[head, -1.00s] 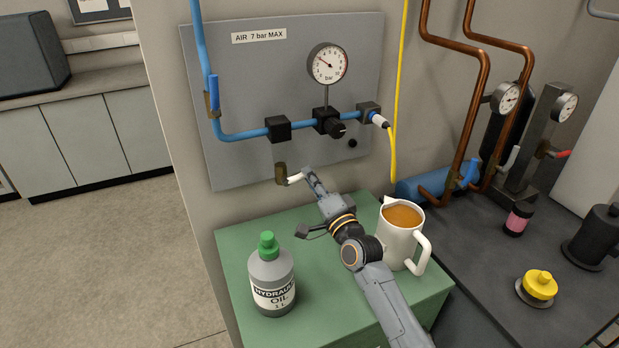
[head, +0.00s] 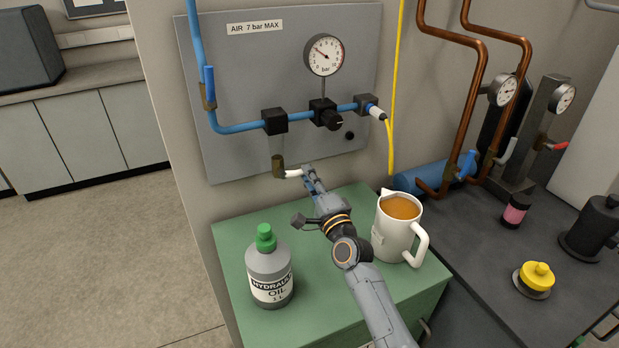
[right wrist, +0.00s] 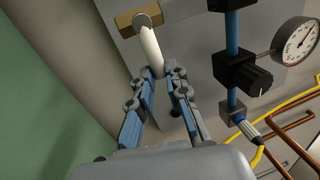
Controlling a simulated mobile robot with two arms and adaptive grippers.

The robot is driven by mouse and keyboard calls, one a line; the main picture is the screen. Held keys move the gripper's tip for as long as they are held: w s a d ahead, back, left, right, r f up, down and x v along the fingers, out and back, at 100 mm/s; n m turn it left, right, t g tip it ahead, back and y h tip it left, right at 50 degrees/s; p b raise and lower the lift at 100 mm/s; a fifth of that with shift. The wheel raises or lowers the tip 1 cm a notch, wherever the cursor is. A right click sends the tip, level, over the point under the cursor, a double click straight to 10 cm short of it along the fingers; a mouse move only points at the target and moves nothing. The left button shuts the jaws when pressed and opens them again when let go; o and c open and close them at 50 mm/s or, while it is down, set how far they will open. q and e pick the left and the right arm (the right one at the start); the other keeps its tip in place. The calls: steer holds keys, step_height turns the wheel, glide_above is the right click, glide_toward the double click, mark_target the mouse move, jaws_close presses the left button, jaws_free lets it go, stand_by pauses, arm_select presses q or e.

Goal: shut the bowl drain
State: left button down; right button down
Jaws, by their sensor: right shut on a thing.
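The bowl drain is a small brass valve (head: 278,167) with a white lever (head: 292,173). It hangs below the dark block on the air line, at the lower edge of the grey panel. The lever points sideways to the right, about level, in the head view. My right gripper (head: 307,174) is closed on the free end of the lever. In the right wrist view, the fingertips (right wrist: 163,72) meet at the end of the white lever (right wrist: 150,48), with the brass body (right wrist: 138,19) beyond it. My left gripper is not in view.
A hydraulic oil bottle (head: 269,276) and a white jug of amber liquid (head: 391,245) stand on the green cabinet (head: 325,275), either side of my right arm. The regulator knob (head: 333,122) and gauge (head: 324,55) are above. Copper pipes (head: 477,95) run at right.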

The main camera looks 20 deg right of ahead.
steer(key=shift+f, duration=0.1)
steer(key=c, duration=1.3)
jaws_free()
steer(key=shift+s, duration=0.1)
steer(key=s, duration=0.3)
steer(key=s+f, duration=0.1)
steer(key=s, duration=0.3)
steer(key=s+f, duration=0.1)
steer(key=s, duration=0.3)
steer(key=shift+s+d+f, duration=0.15)
steer(key=shift+s+d, duration=0.05)
steer(key=shift+s, duration=0.05)
